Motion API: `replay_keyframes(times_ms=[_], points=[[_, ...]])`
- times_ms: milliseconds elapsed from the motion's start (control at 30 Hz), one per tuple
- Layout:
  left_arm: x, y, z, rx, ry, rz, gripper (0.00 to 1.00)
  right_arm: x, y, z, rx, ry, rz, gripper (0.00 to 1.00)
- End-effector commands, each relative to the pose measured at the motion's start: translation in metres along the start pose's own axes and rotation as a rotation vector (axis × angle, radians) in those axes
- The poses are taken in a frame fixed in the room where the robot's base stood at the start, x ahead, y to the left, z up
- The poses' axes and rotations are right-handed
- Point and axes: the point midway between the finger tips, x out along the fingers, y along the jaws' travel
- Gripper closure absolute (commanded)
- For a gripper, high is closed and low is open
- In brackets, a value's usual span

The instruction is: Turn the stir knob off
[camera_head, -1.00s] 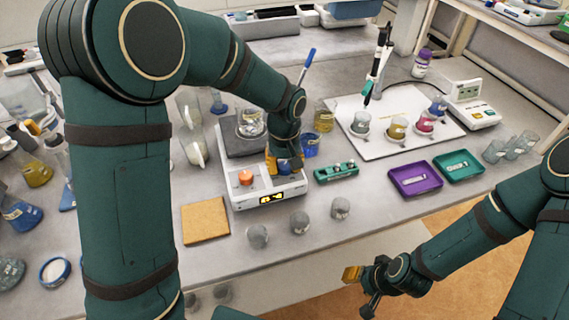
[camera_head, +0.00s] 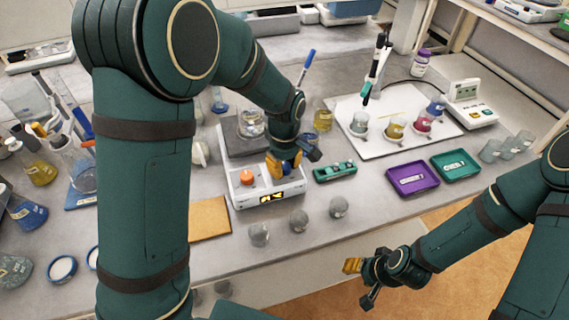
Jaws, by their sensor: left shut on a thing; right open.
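The white hot-plate stirrer (camera_head: 238,197) stands on the bench, with an orange knob (camera_head: 247,177) at its front left and a lit display. A blue knob (camera_head: 287,169) sits at its front right, mostly hidden by my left gripper (camera_head: 284,165). My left gripper points down over that blue knob and is shut on it; I take it to be the stir knob. A glass beaker (camera_head: 251,124) stands on the stirrer's dark top plate. My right gripper (camera_head: 361,281) is open and empty, out in front of the bench edge.
A white board (camera_head: 374,143) with filled beakers lies behind.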

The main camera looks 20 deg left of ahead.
Motion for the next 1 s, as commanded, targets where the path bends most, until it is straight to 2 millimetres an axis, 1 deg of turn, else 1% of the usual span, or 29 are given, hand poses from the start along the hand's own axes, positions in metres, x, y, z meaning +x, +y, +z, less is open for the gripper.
replay_keyframes(times_ms=[400,433,500,833,933,1000], points=[[0.002,-0.002,0.001,-0.006,-0.003,-0.007,1.00,0.000,0.000,0.000,0.000,0.000,0.000,0.53],[0.002,-0.002,0.001,-0.006,-0.003,-0.007,0.57,0.000,0.000,0.000,0.000,0.000,0.000,0.53],[0.002,-0.002,0.001,-0.006,-0.003,-0.006,0.34,0.000,0.000,0.000,0.000,0.000,0.000,0.53],[-0.001,0.000,0.000,-0.005,-0.001,-0.001,0.34,0.000,0.000,0.000,0.000,0.000,0.000,0.53],[-0.008,0.000,0.000,-0.005,0.000,0.001,0.34,0.000,0.000,0.000,0.000,0.000,0.000,0.53],[-0.018,0.001,0.000,-0.005,0.000,0.003,0.34,0.000,0.000,0.000,0.000,0.000,0.000,0.53]])
